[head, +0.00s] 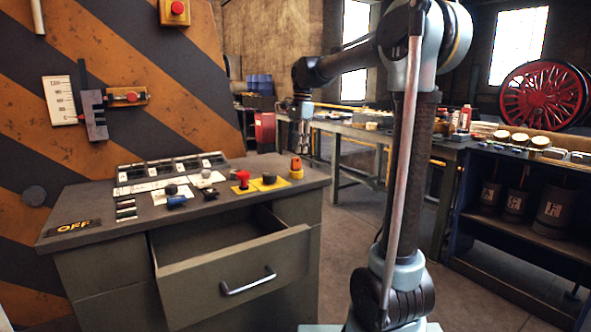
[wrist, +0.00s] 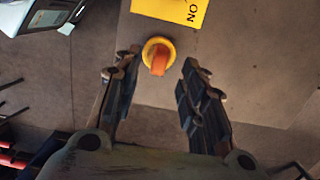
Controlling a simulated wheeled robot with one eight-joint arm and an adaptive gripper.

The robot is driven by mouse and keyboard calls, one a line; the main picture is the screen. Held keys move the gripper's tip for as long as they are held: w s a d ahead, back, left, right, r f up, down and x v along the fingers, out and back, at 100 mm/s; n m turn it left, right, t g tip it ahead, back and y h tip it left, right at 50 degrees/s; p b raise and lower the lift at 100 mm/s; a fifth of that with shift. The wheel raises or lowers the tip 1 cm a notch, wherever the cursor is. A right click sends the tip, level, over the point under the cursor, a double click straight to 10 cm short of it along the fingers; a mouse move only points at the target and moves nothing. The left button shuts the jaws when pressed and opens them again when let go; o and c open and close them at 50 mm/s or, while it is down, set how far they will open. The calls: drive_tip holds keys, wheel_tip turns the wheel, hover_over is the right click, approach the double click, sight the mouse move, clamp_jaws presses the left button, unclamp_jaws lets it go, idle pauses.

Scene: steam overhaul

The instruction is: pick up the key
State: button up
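My gripper (wrist: 160,60) is open, with its two fingers spread apart. In the wrist view an orange piece with a round yellow base (wrist: 158,56) shows between the fingertips, apart from both. In the head view this orange and yellow piece (head: 296,168) stands at the right end of the console top. My gripper (head: 304,150) points down just above it. I cannot tell whether this piece is the key; no other clear key shape shows. The drawer (head: 232,272) is pulled open, and the part of its inside that I see looks empty.
The console top (head: 105,232) carries gauges, a red knob (head: 243,179), a blue knob (head: 176,201) and yellow plates. A yellow plate (wrist: 170,8) lies close to the orange piece. A workbench (head: 350,130) stands behind, and a dark shelf (head: 520,230) at right.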

sight(296, 158)
drive_tip(key=shift+s+a+f, duration=0.1)
drive_tip(key=shift+f, duration=1.3)
drive_tip(key=shift+s+a+f, duration=0.1)
drive_tip(key=shift+f, duration=1.3)
clamp_jaws()
